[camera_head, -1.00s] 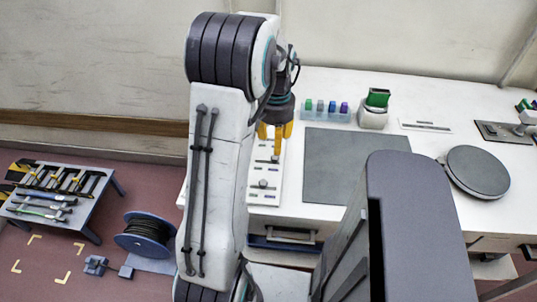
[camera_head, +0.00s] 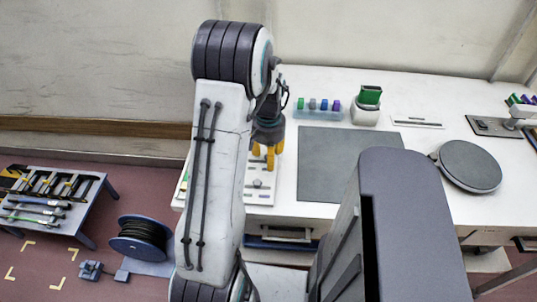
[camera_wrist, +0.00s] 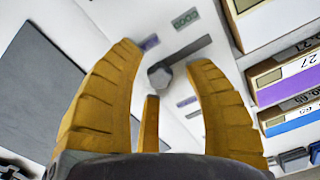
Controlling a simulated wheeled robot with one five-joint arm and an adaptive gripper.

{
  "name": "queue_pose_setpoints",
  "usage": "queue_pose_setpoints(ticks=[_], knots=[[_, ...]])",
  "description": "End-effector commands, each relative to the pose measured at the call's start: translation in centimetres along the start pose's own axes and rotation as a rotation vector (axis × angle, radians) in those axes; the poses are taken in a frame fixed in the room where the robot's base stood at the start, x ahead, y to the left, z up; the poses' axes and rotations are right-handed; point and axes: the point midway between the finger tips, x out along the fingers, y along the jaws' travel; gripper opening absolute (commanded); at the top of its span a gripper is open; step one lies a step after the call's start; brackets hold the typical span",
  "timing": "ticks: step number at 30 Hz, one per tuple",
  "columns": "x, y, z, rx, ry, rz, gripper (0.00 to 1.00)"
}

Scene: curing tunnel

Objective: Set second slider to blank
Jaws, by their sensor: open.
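A white slider panel (camera_head: 262,197) lies on the left of the white table, partly hidden behind my arm. A slider knob shows on its near part. In the wrist view a grey faceted slider knob (camera_wrist: 160,77) sits at one end of a dark straight slot (camera_wrist: 192,50). My gripper (camera_head: 264,165) is over the panel. In the wrist view its yellow fingers (camera_wrist: 165,62) are spread, with the knob visible between them. Contact cannot be told.
A grey mat (camera_head: 340,165) lies right of the panel. Behind it are a rack of coloured pieces (camera_head: 318,108) and a green-topped holder (camera_head: 367,104). A round grey plate (camera_head: 468,166) is at right. Labelled boxes (camera_wrist: 290,85) edge the wrist view's right side.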

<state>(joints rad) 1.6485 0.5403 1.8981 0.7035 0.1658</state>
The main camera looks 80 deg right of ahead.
Motion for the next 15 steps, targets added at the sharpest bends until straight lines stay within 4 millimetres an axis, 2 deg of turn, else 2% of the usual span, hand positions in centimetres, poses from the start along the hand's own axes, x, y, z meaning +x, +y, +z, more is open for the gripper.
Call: queue_pose_setpoints(ticks=[2, 15], knots=[[-0.01, 0.00, 0.00, 0.000, 0.000, 0.000, 0.46], [-0.03, -0.01, -0.02, 0.000, 0.001, 0.000, 0.06]])
